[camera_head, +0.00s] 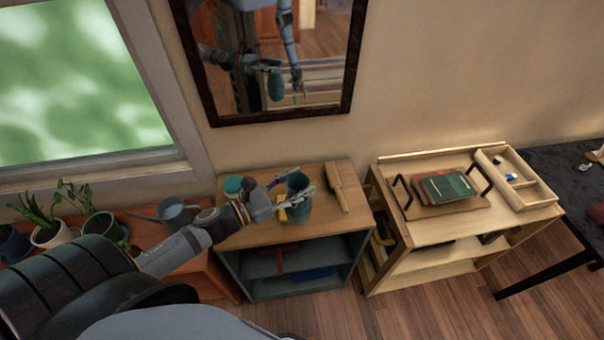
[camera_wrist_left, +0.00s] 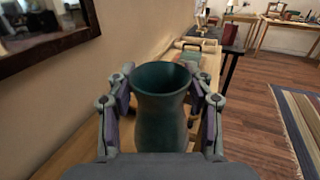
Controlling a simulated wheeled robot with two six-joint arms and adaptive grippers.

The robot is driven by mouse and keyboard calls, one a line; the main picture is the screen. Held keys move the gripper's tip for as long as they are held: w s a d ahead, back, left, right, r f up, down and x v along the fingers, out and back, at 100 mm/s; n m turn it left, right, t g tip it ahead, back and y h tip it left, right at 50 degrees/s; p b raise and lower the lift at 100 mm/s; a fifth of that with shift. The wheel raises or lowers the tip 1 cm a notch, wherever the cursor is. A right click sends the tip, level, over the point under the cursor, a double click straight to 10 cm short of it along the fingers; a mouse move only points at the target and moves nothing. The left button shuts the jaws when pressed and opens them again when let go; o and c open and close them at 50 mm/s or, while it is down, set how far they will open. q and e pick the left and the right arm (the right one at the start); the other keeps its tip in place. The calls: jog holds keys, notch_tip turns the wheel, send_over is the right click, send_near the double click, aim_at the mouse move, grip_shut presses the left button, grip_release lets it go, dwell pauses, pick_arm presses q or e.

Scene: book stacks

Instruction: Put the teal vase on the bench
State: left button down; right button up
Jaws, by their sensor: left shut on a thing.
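The teal vase (camera_head: 298,207) is upright over the wooden top of a teal cabinet (camera_head: 255,236). My left gripper (camera_head: 294,191) is shut on it, with one finger on each side. In the left wrist view the vase (camera_wrist_left: 161,100) stands between the fingers with its open mouth showing. I cannot tell whether its base touches the cabinet top. A low orange-brown wooden surface under the window (camera_head: 150,236), with plants on it, looks like a bench, but I cannot be sure. My right gripper is not directly in view.
A teal-lidded jar (camera_head: 232,186) and a wooden brush-like object (camera_head: 341,187) are on the cabinet top. A watering can (camera_head: 175,213) and potted plants (camera_head: 52,232) crowd the low surface. A pale shelf unit (camera_head: 425,229) holds a book tray. A mirror (camera_head: 275,60) hangs behind.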

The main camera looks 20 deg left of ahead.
pick_arm(q)
jog(key=shift+s+a+r+p, duration=0.1)
jog(key=shift+s+r+p, duration=0.25)
jog(key=shift+p, duration=0.5)
jog(key=shift+s+r+p, duration=0.1)
jog(key=shift+s+p, duration=0.3)
jog(key=shift+p, duration=0.4)
